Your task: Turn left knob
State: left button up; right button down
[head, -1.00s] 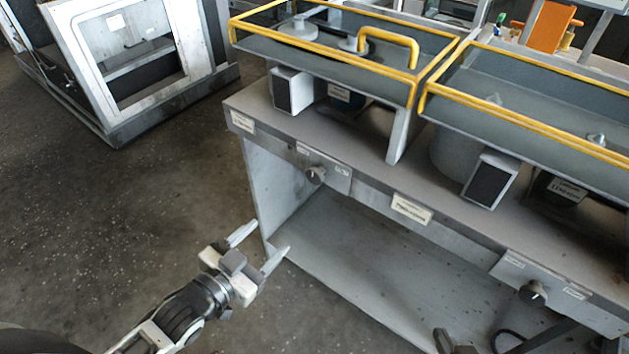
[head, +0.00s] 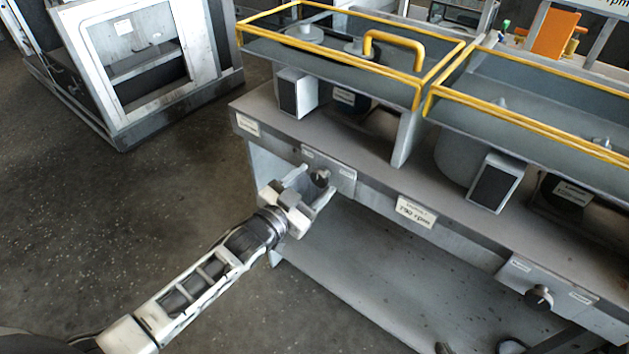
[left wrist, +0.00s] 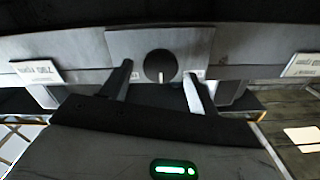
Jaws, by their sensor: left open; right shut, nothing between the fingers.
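The left knob (head: 320,177) is a dark round knob on a grey plate at the left of the bench front. In the left wrist view the knob (left wrist: 160,66) shows a light pointer line at its lower edge. My left gripper (head: 318,182) is open, with one finger to each side of the knob in the head view. In the left wrist view its fingertips (left wrist: 160,72) also stand left and right of the knob, with gaps; I see no contact. My right gripper does not show clearly in any view.
A second dark knob (head: 539,297) sits at the right of the bench front. A label (head: 416,212) is between the knobs. Yellow-railed trays (head: 440,84) stand above the bench (head: 375,165). Open floor (head: 150,215) lies to the left.

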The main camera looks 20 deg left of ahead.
pick_arm(q)
jog(key=shift+w+d, duration=0.2)
jog(key=shift+w, duration=0.3)
jog(key=c, duration=1)
jog(key=shift+o, duration=0.2)
jog(key=shift+m, duration=0.3)
jog(key=m, duration=0.5)
jog(key=shift+s+d+f+m, duration=0.1)
jog(key=shift+f+m, duration=0.05)
jog(key=shift+m, duration=0.15)
jog(key=m+b, duration=0.1)
jog(key=m, duration=0.4)
jog(key=shift+m, duration=0.4)
